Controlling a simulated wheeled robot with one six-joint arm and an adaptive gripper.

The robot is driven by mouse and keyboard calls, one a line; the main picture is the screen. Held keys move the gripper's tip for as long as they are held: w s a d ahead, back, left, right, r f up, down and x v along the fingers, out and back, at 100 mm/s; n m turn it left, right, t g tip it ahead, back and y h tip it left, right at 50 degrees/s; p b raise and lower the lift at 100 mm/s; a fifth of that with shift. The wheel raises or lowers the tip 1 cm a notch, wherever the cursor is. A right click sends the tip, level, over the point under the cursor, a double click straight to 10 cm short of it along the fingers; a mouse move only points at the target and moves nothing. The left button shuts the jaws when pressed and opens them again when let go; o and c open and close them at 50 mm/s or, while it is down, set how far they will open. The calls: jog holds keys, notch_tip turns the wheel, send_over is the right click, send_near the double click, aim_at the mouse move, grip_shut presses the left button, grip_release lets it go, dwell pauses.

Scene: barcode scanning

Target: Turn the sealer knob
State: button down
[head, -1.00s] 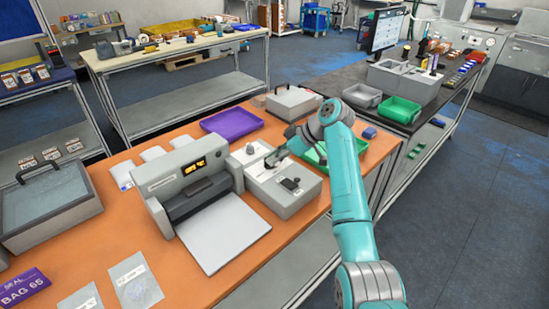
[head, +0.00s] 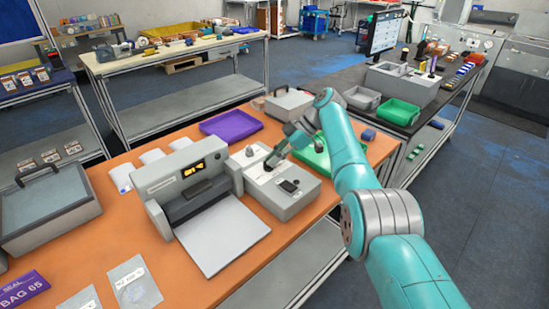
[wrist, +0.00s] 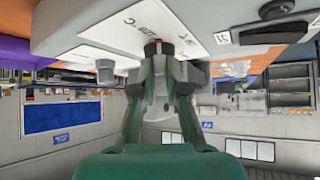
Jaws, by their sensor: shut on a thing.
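The sealer (head: 185,178) is a grey machine with a small orange display (head: 193,169), on the orange table. Its light grey control box (head: 290,204) stands at its right. My gripper (head: 267,167) reaches down onto the box's top from the upper right. In the wrist view my gripper (wrist: 158,50) is shut on a small dark knob with a red part (wrist: 152,48), set in a white plate with printed marks. The fingers mostly hide this knob in the head view. A second, grey knob (wrist: 105,70) stands beside it, apart from my fingers.
A black switch (head: 288,186) sits on the box's front part. A green tray (head: 316,158) lies close behind my gripper, and a purple tray (head: 231,124) lies farther back. A white plate (head: 220,235) extends in front of the sealer. Bags lie at the front left.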

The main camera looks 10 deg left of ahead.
jog(key=shift+n, duration=0.3)
dwell(0.5)
jog(key=c, duration=1.2)
grip_release()
notch_tip(320, 180, up, 10)
jog(key=shift+s+f, duration=0.1)
